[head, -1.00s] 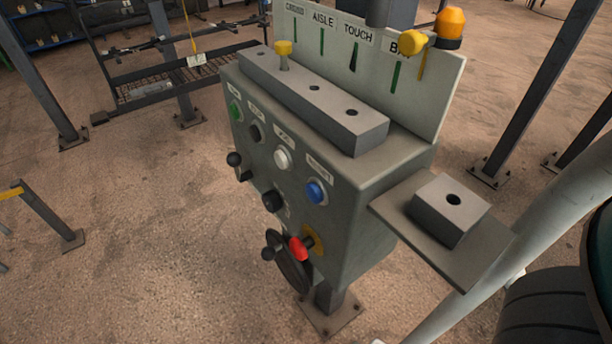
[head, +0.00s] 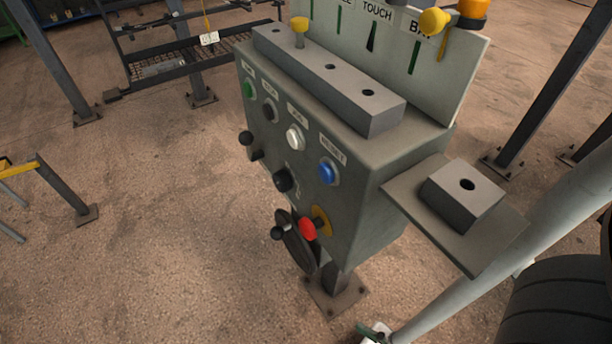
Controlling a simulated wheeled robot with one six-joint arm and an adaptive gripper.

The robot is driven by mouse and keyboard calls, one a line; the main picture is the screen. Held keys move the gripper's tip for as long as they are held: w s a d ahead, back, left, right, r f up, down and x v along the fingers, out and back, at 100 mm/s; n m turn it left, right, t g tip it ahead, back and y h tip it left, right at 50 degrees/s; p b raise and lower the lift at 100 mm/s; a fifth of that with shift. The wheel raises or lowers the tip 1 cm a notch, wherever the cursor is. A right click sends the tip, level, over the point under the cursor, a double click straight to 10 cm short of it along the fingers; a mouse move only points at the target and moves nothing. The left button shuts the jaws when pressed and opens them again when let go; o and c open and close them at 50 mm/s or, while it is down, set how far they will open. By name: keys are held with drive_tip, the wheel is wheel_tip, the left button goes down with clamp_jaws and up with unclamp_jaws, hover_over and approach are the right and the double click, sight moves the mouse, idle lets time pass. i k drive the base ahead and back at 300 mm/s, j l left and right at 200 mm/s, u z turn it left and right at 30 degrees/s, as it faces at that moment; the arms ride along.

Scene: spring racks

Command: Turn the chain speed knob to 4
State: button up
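A grey control box (head: 375,225) stands on a post in the middle of the head view. A black round knob (head: 283,180) sits on its front face, below the row of buttons. Small pale marks lie around this knob, but I cannot read its numbers or pointer. I cannot confirm from a label that it is the chain speed knob. My gripper is not clearly visible in this view.
Green, black, white and blue buttons (head: 327,172) line the box front. A black ball lever (head: 247,139) is left of the knob; a red knob (head: 308,229) and dark handwheel (head: 297,249) are below. A side shelf (head: 470,238) sticks out right.

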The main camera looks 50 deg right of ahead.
sight(282, 180)
drive_tip(key=k+l+u, duration=0.15)
drive_tip(key=u, duration=0.15)
drive_tip(key=k+u, duration=0.3)
drive_tip(key=i+u, duration=0.1)
drive_tip(key=u, duration=0.4)
